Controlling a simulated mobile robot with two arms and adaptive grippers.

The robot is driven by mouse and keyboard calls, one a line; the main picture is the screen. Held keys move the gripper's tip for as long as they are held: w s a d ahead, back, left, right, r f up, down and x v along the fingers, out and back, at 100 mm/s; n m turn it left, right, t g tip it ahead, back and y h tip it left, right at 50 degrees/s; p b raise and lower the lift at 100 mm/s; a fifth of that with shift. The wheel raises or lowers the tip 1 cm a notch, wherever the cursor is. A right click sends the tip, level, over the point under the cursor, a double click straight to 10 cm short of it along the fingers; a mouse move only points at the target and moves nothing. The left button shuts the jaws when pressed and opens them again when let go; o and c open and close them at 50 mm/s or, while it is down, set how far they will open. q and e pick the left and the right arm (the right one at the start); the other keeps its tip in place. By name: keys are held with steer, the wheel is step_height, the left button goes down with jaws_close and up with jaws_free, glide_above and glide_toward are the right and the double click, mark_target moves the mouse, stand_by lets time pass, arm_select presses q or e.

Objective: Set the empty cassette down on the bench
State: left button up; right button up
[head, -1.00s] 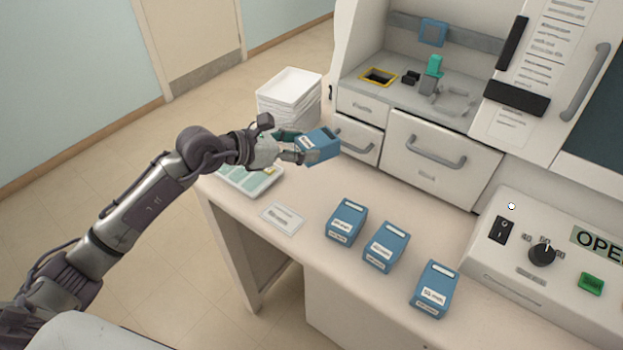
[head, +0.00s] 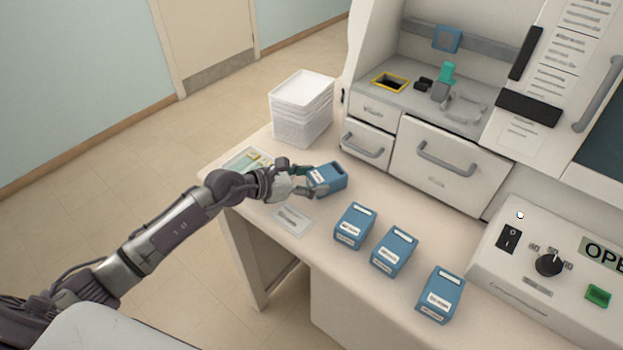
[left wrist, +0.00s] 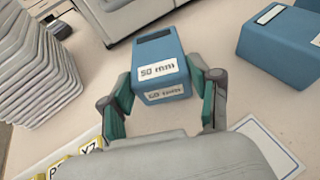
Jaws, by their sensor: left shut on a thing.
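My left gripper (head: 312,184) is shut on a blue cassette (head: 329,176). In the left wrist view the fingers (left wrist: 166,92) grip the sides of the cassette (left wrist: 168,48), whose white label reads "50 mm" and whose top has a dark slot. The cassette is low over the bench (head: 290,160), close to or on its surface; I cannot tell whether it touches. Its inside is hardly visible. My right gripper is not in view.
Three more blue cassettes (head: 354,226), (head: 394,251), (head: 440,295) stand in a row to the right. A white card (head: 292,220) lies in front. Stacked white trays (head: 302,108) stand behind, and a slide tray (head: 246,160) lies left. Drawers (head: 446,165) are at the back.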

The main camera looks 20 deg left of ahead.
arm_select(q)
steer(key=o, duration=1.3)
steer(key=shift+f, duration=0.1)
steer(key=shift+r, duration=0.2)
steer(key=shift+s+a, duration=0.2)
steer(key=shift+a, duration=0.05)
steer(key=b+v, duration=0.2)
steer(key=v, duration=0.8)
steer(key=shift+s+a+r+b, duration=0.15)
steer(key=shift+s+a+b, duration=0.1)
steer(key=shift+b, duration=0.1)
steer(key=shift+s+a+r, duration=0.15)
steer(key=shift+s+r, duration=0.05)
steer(key=shift+r, duration=0.1)
